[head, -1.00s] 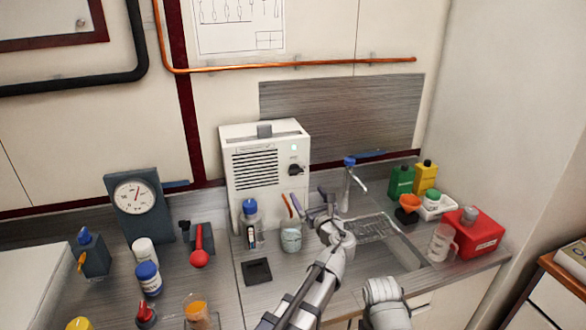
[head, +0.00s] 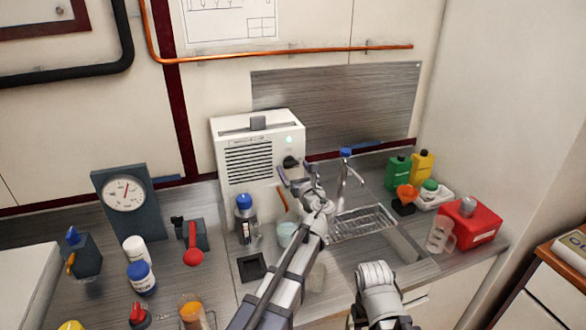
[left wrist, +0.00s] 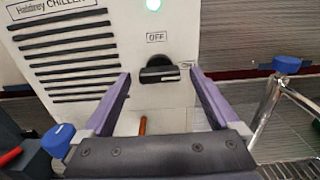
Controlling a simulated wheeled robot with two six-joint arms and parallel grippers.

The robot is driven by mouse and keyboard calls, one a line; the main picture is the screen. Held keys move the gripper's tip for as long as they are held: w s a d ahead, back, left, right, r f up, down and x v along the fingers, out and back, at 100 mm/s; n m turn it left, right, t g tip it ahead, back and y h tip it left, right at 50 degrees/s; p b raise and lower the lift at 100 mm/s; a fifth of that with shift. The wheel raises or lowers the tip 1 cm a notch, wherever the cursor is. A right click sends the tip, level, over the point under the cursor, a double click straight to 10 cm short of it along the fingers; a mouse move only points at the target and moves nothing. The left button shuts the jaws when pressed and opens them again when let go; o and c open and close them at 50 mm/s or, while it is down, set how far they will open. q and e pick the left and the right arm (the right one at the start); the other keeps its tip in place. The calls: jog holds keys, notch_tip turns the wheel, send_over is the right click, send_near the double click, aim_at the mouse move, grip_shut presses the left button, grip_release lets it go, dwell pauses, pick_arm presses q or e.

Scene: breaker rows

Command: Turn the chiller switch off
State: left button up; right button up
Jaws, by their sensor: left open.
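The chiller (head: 230,180) is a white box with a vent grille at the back of the counter. Its black rotary switch (head: 289,162) is on the right of its front; in the left wrist view the switch (left wrist: 158,72) has its bar lying roughly level, towards a partly hidden label at its right. An OFF label (left wrist: 157,37) sits above it. A green light (left wrist: 153,4) glows on the panel. My left gripper (head: 295,176) is open just in front of the switch, its purple fingers either side of it in the wrist view. My right gripper is out of view.
A tap (head: 343,180) and sink rack (head: 365,224) are to the right. Green and yellow bottles and a red canister (head: 474,222) stand further right.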

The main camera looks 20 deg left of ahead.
pick_arm(q)
jog(key=shift+w+a, duration=0.25)
jog(key=shift+w, duration=0.1)
jog(key=c, duration=1.4)
